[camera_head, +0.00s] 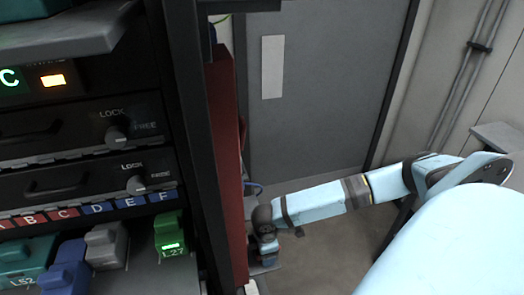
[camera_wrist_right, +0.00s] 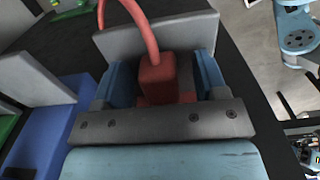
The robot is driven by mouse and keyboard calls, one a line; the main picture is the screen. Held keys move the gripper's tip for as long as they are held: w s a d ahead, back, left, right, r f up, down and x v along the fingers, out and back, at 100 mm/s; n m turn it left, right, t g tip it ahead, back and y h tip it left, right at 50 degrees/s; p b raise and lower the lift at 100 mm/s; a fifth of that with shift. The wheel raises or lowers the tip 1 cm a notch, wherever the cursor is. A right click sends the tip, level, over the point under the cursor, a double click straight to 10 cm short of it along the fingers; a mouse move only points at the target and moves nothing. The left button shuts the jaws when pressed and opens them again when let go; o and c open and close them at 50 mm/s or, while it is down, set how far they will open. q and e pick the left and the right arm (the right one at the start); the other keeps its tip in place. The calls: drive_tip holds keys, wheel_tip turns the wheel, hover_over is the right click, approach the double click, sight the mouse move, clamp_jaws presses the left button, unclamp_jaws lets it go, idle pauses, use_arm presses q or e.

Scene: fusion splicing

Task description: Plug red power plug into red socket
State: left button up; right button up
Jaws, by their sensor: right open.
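The red power plug (camera_wrist_right: 157,78), with a red cable (camera_wrist_right: 146,30) looping up from it, stands in the right wrist view. My right gripper (camera_wrist_right: 156,86) is open, with one blue finger on each side of the plug. I cannot tell whether the fingers touch it. In the head view my right gripper (camera_head: 267,258) is low beside the rack's red side panel, partly hidden, and the plug is not clearly visible there. I cannot make out the red socket in either view. My left gripper is not in view.
A dark rack with LOCK/FREE drawers (camera_head: 75,172) fills the left of the head view. Its shelf holds a green L27 block (camera_head: 171,238), a grey block (camera_head: 106,247) and blue blocks. A grey door (camera_head: 330,85) stands behind. Floor (camera_head: 335,240) is free below my right arm.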

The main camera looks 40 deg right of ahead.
drive_tip(key=shift+c, duration=0.5)
drive_tip(key=c, duration=0.9)
drive_tip(key=shift+o, duration=0.2)
drive_tip(key=shift+r, duration=0.1)
drive_tip(key=shift+d+r+b, duration=0.2)
drive_tip(key=shift+r+b, duration=0.05)
drive_tip(key=shift+b, duration=0.1)
drive_tip(key=r, duration=0.3)
drive_tip(key=r+b, duration=0.1)
drive_tip(key=r, duration=0.2)
drive_tip(key=shift+s+d+r, duration=0.2)
drive_tip(key=s+d+b, duration=0.1)
drive_tip(key=s+d, duration=0.3)
drive_tip(key=d, duration=0.4)
drive_tip(key=s+d+b, duration=0.2)
drive_tip(key=s+d, duration=0.3)
drive_tip(key=d, duration=0.3)
drive_tip(key=shift+d, duration=0.4)
drive_tip(key=shift+a, duration=0.1)
